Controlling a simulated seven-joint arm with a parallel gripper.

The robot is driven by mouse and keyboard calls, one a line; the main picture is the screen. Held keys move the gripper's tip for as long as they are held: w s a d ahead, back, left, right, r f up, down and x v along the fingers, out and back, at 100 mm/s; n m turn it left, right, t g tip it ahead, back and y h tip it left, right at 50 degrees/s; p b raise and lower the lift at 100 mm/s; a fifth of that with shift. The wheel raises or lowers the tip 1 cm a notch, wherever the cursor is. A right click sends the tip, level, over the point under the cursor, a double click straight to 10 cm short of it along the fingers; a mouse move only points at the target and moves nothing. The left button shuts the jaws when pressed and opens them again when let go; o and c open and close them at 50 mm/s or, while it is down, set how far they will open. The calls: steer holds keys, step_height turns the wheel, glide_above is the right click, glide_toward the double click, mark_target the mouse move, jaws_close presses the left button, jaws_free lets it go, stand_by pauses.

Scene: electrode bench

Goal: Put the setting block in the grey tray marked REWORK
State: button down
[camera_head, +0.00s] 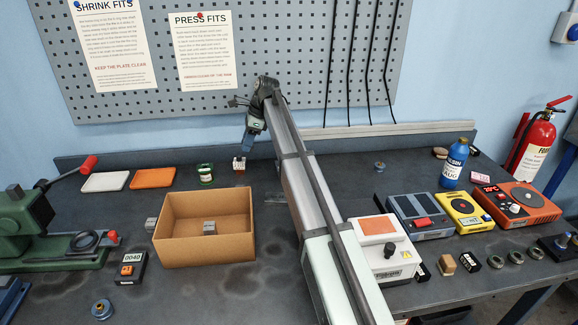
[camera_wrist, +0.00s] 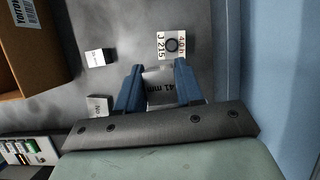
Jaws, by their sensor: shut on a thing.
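My gripper (camera_head: 246,146) hangs above the back of the bench, right of the two flat trays. In the wrist view my gripper (camera_wrist: 159,67) has its blue fingers on either side of a grey block (camera_wrist: 160,88) marked "41 mm", and is shut on it. I take this to be the setting block; in the head view I cannot make it out clearly. A pale grey-white tray (camera_head: 105,181) lies at the back left, left of an orange tray (camera_head: 153,178). No REWORK marking is readable on either. Both trays look empty.
A cardboard box (camera_head: 184,250) with a small grey block (camera_head: 209,227) inside stands in front of the trays. A green-labelled spool (camera_head: 205,174) and a small white-labelled item (camera_head: 239,164) stand near my gripper. A green press (camera_head: 30,225) with a red-handled lever stands at left.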

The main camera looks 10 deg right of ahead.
steer(key=d, duration=1.4)
steer(key=shift+s+f, duration=0.15)
steer(key=shift+f, duration=4.75)
steer(key=shift+f, duration=0.1)
steer(key=c, duration=1)
jaws_free()
steer(key=v, duration=1.2)
steer(key=shift+s+d, duration=0.1)
